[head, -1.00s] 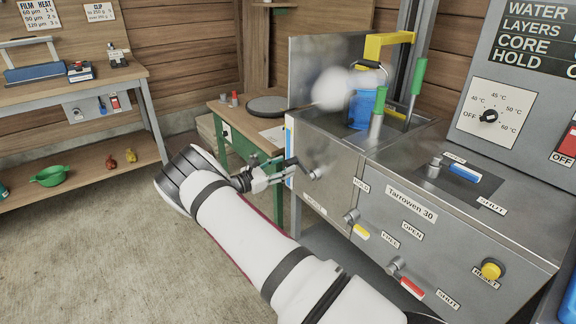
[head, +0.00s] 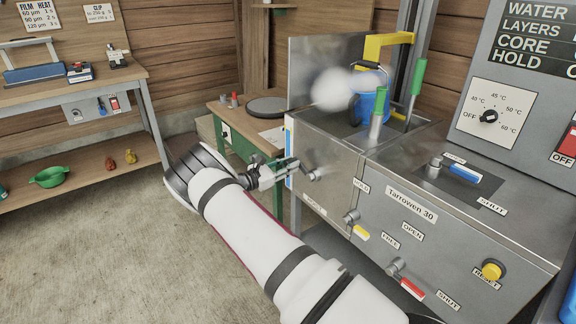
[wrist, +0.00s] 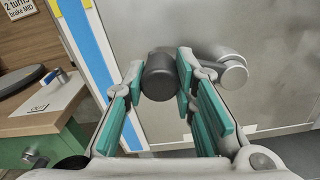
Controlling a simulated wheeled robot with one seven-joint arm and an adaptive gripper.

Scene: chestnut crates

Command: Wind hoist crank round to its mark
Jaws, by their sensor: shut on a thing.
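The hoist crank (head: 312,172) sits on the left part of the steel machine's front panel. In the wrist view its dark round grip (wrist: 158,76) lies between my fingers, and its grey arm and hub (wrist: 232,72) point right. My gripper (head: 286,172) is shut on that grip; in the wrist view the fingers (wrist: 160,84) press on both sides. A blue bucket (head: 374,105) hangs under the yellow hoist arm (head: 386,42), partly behind white vapour. I cannot make out the crank's mark.
A green side table (head: 240,142) with a round dark plate stands close left of the machine (head: 335,160). Yellow (head: 360,232) and red (head: 412,288) valve handles stick out lower on the front. Open floor (head: 90,240) lies to the left.

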